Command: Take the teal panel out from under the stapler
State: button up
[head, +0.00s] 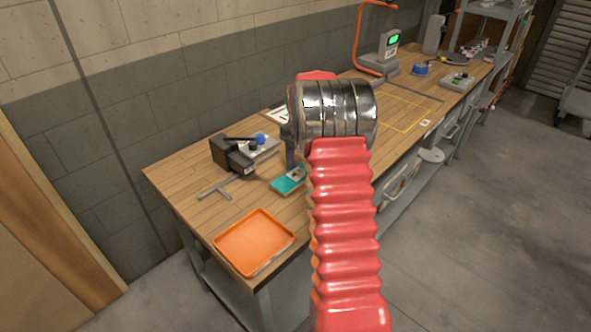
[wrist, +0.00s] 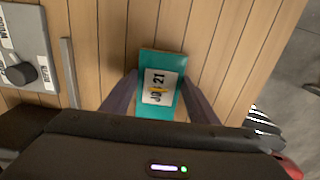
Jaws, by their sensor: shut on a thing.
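The teal panel (wrist: 163,67) lies between the two fingers of my gripper (wrist: 158,95) in the wrist view. In the head view the teal panel (head: 284,186) shows at or close above the bench top, partly behind my arm. I cannot tell whether it touches the wood. The near end of the panel is hidden by my gripper body in the wrist view.
An orange tray (head: 253,243) lies at the near bench end. A yellow outlined area (head: 405,110) lies farther along.

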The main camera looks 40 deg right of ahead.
jog(key=shift+s+d, duration=0.1)
jog(key=shift+d, duration=0.1)
jog(key=o, duration=1.2)
jog(key=shift+r, duration=0.1)
notch_tip(320, 180, up, 14)
jog(key=shift+f, duration=0.25)
jog(key=shift+m, duration=0.3)
